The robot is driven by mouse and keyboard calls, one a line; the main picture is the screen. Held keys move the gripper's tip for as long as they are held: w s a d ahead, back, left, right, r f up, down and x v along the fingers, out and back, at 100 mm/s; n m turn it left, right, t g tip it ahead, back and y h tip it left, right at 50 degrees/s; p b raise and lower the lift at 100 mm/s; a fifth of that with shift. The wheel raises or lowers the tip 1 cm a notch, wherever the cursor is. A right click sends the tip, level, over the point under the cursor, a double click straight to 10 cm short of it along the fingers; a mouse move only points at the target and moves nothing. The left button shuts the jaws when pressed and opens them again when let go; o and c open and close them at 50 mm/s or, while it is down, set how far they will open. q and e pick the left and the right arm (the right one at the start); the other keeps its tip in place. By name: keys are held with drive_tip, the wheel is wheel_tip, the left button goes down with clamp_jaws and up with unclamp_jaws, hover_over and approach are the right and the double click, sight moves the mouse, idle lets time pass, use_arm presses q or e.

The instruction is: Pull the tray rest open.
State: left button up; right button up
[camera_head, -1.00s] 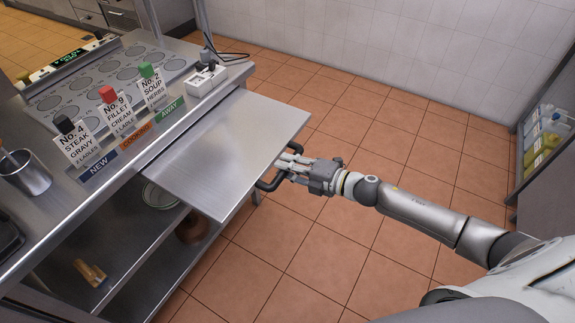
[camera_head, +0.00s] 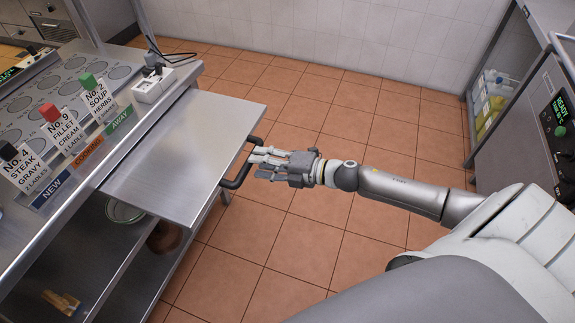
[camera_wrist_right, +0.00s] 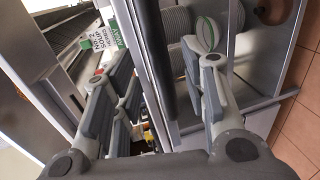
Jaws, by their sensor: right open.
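The tray rest (camera_head: 185,155) is a flat steel plate that stands out from the counter's front, level and bare. Its dark bar handle (camera_head: 240,172) sits along its outer edge and also shows in the right wrist view (camera_wrist_right: 153,40). My right gripper (camera_head: 257,163) is open, with its fingertips at the handle's outer side. In the right wrist view the handle bar lies between the two spread fingers (camera_wrist_right: 155,75); contact cannot be told. My left gripper is not in view.
Order cards (camera_head: 62,128) stand on the counter by the NEW, COOKING and AWAY labels. A white socket box (camera_head: 154,85) sits near the counter's corner. Lower shelves hold dishes. Tiled floor (camera_head: 300,110) is open beyond; an appliance (camera_head: 545,110) stands at right.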

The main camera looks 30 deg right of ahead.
drive_tip(key=v, duration=0.8)
drive_tip(key=shift+f, duration=0.1)
idle(0.4)
drive_tip(key=s+d+f+m+h, duration=0.1)
drive_tip(key=d+f+m+h, duration=0.35)
drive_tip(key=f, duration=0.55)
drive_tip(key=s+d+f+m+h, duration=0.25)
drive_tip(key=d+f+m, duration=0.3)
drive_tip(key=f, duration=0.45)
drive_tip(key=s+f+m+g+h, duration=0.35)
drive_tip(key=s+f+m, duration=0.5)
drive_tip(key=f, duration=0.65)
drive_tip(key=s+a+f+m+g, duration=0.1)
drive_tip(key=s+a+f, duration=0.3)
drive_tip(key=s, duration=0.5)
drive_tip(key=s+a+f+m+g, duration=0.2)
drive_tip(key=s+a+f+g, duration=0.2)
drive_tip(key=s, duration=0.4)
drive_tip(key=s+a+f+m+g, duration=0.1)
drive_tip(key=s+a+f+g, duration=0.1)
drive_tip(key=s+a+f, duration=0.4)
drive_tip(key=s+y, duration=0.1)
drive_tip(key=s, duration=0.2)
drive_tip(key=shift+s+a+m+g, duration=0.2)
drive_tip(key=shift+s+m+g, duration=0.1)
drive_tip(key=shift+m+g, duration=0.05)
